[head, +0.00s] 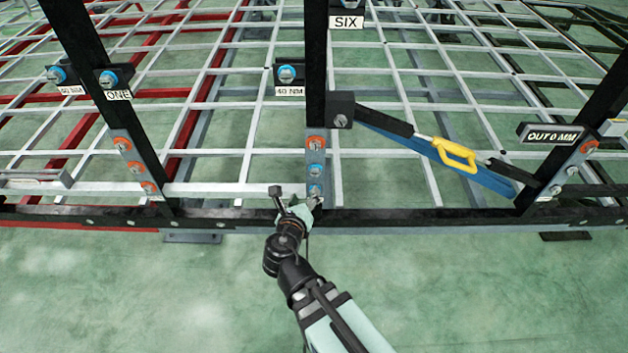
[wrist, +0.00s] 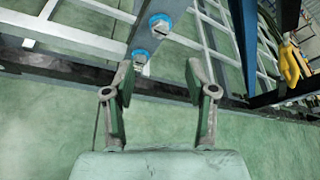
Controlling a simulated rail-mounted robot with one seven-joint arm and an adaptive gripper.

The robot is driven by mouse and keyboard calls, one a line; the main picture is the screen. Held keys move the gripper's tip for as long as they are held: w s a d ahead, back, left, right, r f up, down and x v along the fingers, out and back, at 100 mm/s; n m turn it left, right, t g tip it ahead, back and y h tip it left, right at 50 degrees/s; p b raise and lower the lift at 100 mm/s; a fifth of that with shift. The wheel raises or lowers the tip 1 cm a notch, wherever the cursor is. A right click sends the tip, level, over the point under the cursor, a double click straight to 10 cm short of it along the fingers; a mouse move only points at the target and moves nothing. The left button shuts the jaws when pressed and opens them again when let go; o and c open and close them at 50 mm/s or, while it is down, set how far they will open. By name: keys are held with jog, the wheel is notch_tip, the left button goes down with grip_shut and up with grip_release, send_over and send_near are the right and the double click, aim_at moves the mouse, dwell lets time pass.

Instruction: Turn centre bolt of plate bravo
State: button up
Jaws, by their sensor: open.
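No label reading bravo is legible. A grey plate (head: 324,182) on the middle post carries a column of three bolts: an orange-ringed top bolt (head: 316,143), a blue-ringed centre bolt (head: 315,170) and a blue-ringed bottom bolt (head: 315,190). My gripper (head: 312,203) is at the foot of this plate, close to the bottom bolt. In the wrist view my gripper (wrist: 160,78) is open with nothing between its fingers. Two blue-ringed bolts, a larger one (wrist: 160,23) and a smaller one (wrist: 140,57), show beyond the fingertips on the plate.
A left plate (head: 136,166) has orange-ringed bolts; a right plate (head: 572,170) has orange and blue ones. A black and blue brace with a yellow handle (head: 454,154) slants right from the middle post. A black rail (head: 420,217) runs along the bottom. The green floor in front is clear.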

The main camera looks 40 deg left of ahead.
aim_at(314, 173)
jog(key=x, duration=1.3)
jog(key=shift+w+a+p, duration=0.15)
jog(key=shift+w+p, duration=0.1)
jog(key=shift+p, duration=0.05)
jog(key=shift+c, duration=0.3)
grip_shut()
